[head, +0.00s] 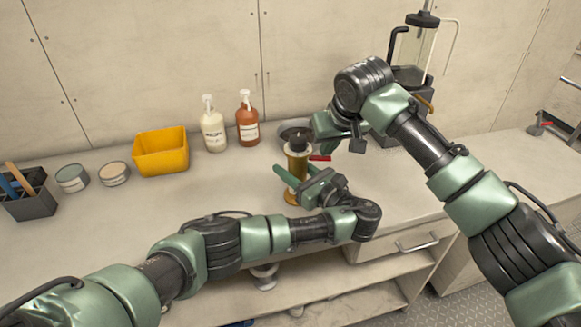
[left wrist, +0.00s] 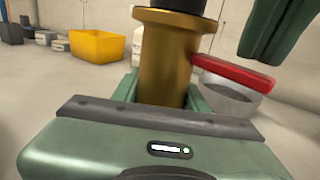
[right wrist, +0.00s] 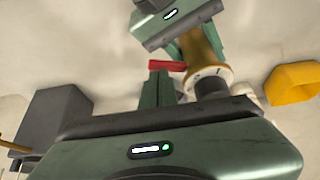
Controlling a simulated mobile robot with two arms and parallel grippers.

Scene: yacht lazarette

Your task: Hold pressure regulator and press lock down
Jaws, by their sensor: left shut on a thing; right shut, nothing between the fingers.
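The pressure regulator (head: 296,165) is an upright brass cylinder with a pale ring and a black top. It stands on the bench; its body also fills the middle of the left wrist view (left wrist: 165,65). Its red lock lever (head: 320,158) sticks out to the right, roughly level, and shows in the right wrist view (right wrist: 167,65). My left gripper (left wrist: 165,95) is shut on the brass body, one finger on each side. My right gripper (right wrist: 158,72) is shut and empty, its fingertips just above the red lever. I cannot tell whether they touch it.
A grey bowl (left wrist: 228,104) sits just behind the regulator. Two pump bottles, white (head: 213,130) and orange (head: 247,120), and a yellow bin (head: 160,152) stand to the left. A dark-based stand (head: 410,78) is at the back right. The bench front is mostly clear.

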